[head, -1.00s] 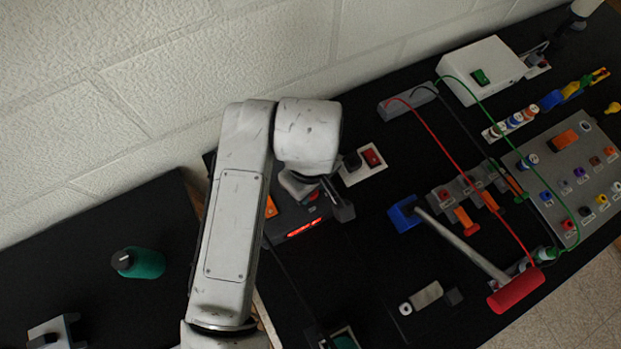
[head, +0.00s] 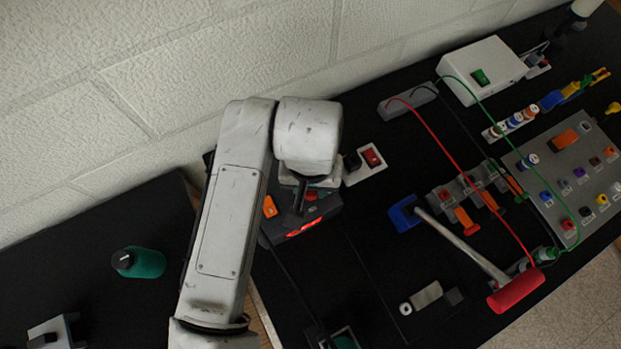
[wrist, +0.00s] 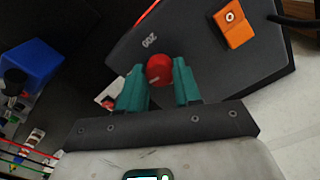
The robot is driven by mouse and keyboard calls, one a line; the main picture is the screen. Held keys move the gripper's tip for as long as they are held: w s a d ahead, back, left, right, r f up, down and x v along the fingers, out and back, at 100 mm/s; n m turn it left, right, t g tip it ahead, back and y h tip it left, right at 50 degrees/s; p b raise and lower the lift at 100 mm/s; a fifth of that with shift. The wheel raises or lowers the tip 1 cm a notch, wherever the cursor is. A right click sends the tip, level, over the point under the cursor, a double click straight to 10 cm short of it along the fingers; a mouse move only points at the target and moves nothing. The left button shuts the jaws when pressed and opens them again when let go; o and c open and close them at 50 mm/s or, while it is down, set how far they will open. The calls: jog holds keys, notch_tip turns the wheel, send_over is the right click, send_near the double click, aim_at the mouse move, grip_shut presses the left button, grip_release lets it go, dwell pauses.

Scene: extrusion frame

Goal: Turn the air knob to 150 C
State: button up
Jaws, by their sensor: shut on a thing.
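A dark control unit (head: 290,237) sits beneath my wrist in the head view, with a lit red display (head: 303,229) on its front. In the wrist view, its dark top face (wrist: 205,62) carries a round red knob (wrist: 159,69) with a pale mark on it. The number 200 is printed beside the knob. My gripper (wrist: 159,80) has its two teal fingers on either side of the red knob and is shut on it. In the head view my gripper (head: 303,194) is over the unit, and my wrist partly hides the knob area.
An orange switch (wrist: 236,27) is on the unit beside the knob. A red-handled hammer (head: 470,250) lies further right.

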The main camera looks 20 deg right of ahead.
jog(key=shift+m, duration=0.4)
jog(key=o, duration=1)
jog(key=shift+o, duration=0.2)
notch_tip(320, 180, up, 11)
jog(key=shift+f, duration=0.15)
dwell(0.5)
